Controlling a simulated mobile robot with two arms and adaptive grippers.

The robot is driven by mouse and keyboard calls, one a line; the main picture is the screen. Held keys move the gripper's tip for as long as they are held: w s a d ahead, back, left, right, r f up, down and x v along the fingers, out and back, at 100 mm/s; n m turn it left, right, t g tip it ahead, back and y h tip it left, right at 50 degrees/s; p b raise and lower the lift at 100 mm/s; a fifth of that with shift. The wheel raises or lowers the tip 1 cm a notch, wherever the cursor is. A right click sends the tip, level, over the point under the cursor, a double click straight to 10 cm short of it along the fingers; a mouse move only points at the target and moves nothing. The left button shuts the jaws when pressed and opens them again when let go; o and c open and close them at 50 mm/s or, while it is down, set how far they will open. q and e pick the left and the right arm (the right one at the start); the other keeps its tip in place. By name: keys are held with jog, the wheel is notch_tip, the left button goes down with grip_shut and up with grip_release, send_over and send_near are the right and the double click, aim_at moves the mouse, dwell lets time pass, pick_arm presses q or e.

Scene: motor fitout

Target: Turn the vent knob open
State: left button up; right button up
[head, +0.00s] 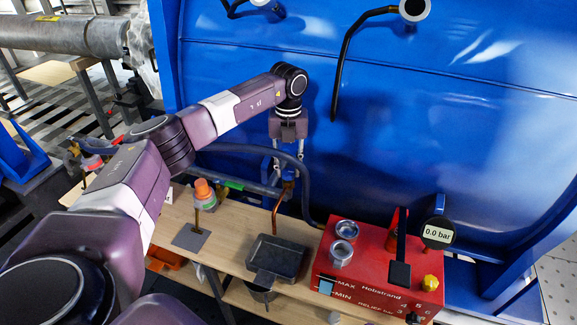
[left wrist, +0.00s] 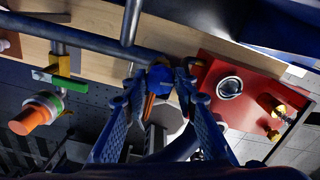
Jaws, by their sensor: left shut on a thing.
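My left gripper (head: 286,168) reaches down in front of the blue casing, over the pipework behind the table. In the left wrist view its blue fingers (left wrist: 158,76) are closed on a small blue knob (left wrist: 160,79), which looks like the vent knob. A copper tube (head: 276,212) runs down from beside the gripper; it also shows below the knob in the left wrist view (left wrist: 149,106). The fingers hide the knob's sides, and I cannot tell how far it is turned. My right gripper is not in view.
A red pump box (head: 375,278) with a gauge reading 0.0 bar (head: 438,233) stands at the right of the wooden table. A dark tray (head: 277,258) sits below the copper tube.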

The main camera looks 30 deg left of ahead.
aim_at(288, 170)
pick_arm(q)
jog(key=shift+w+a+r+n, duration=0.1)
jog(key=shift+r+n, duration=0.05)
jog(key=shift+n, duration=0.95)
jog(key=shift+w+a+r+n, duration=0.1)
jog(key=shift+n, duration=1)
jog(key=o, duration=1.2)
jog(key=shift+s+f, duration=0.1)
jog(key=shift+s, duration=0.05)
jog(key=shift+c, duration=0.2)
jog(key=shift+d, duration=0.1)
notch_tip(288, 170, up, 12)
